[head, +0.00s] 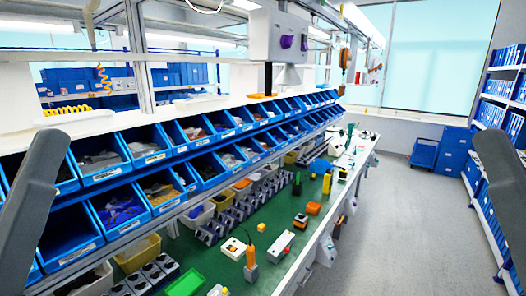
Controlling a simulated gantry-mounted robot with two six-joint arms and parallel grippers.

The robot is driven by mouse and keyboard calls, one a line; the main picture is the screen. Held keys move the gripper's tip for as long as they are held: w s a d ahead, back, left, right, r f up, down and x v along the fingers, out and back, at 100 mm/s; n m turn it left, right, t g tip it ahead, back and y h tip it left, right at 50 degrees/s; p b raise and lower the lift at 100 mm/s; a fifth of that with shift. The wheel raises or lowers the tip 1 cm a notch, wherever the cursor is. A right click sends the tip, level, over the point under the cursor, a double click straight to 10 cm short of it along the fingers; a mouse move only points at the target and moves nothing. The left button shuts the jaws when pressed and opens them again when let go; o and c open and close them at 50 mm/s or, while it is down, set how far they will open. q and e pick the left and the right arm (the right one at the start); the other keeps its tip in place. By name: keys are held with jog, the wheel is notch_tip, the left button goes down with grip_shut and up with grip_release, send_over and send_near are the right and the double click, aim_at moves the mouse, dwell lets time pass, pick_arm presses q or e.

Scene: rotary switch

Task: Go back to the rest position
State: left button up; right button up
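A light grey box (262,36) with two purple knobs is mounted above the workbench in the upper middle of the head view. One purple knob (286,41) is on its front, and another (304,43) sits just to the right. The way the knobs are turned is too small to tell. A dark grey link of my arms shows at each side edge of the view, both well apart from the box. Neither gripper shows in this view.
A green-topped workbench (222,268) runs away from me, holding small devices, including a yellow-and-orange tool (251,262). Rows of blue bins (120,208) line its left side. Open grey floor (400,200) lies to the right, before a shelf of blue boxes (500,110).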

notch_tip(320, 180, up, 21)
jog(key=p, duration=1.7)
